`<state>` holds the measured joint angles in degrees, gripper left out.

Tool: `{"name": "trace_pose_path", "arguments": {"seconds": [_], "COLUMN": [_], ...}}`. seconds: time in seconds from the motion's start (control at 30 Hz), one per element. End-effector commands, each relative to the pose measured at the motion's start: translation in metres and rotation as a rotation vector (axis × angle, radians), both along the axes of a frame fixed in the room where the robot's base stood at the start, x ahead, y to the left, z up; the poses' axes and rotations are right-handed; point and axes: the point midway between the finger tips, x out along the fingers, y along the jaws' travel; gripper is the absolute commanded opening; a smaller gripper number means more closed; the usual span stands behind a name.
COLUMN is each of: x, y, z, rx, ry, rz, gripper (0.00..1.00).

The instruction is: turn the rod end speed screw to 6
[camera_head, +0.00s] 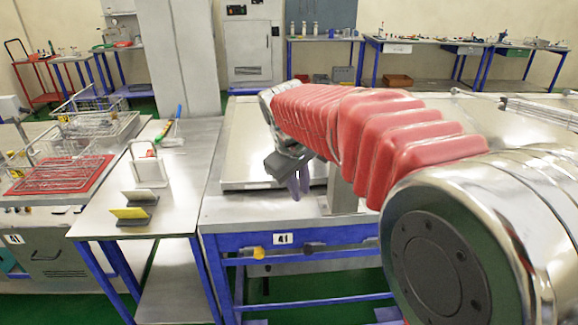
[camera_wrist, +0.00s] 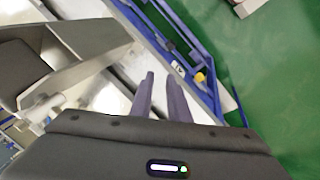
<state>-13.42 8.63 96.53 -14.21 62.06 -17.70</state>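A yellow knob (camera_head: 258,253) and a dark knob (camera_head: 315,247) sit on the blue front rail of the steel table. Both also show in the wrist view, the yellow knob (camera_wrist: 199,77) to the right of the fingertips and the dark knob (camera_wrist: 168,46) above them. I cannot tell which, if either, is the rod end speed screw, and no scale numbers are readable. My gripper (camera_head: 297,188) hangs above the table top near its front edge. In the wrist view, my gripper (camera_wrist: 160,76) has its two grey-purple fingers apart by a narrow gap, with nothing between them.
A steel side table (camera_head: 185,190) stands to the left, with a white holder (camera_head: 150,172) and wire baskets (camera_head: 100,122) beyond. Green floor lies below the front rail.

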Motion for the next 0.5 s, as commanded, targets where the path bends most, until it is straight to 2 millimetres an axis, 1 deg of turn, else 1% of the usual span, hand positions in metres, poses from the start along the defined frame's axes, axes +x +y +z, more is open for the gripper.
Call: {"name": "trace_pose_path", "arguments": {"seconds": [0.03, 0.5], "x": [-0.015, -0.136], "y": [-0.005, -0.034], "z": [0.000, -0.015], "rx": [0.023, 0.215], "ry": [-0.005, -0.052], "rz": [-0.035, -0.319], "gripper": [0.16, 0.16]}}
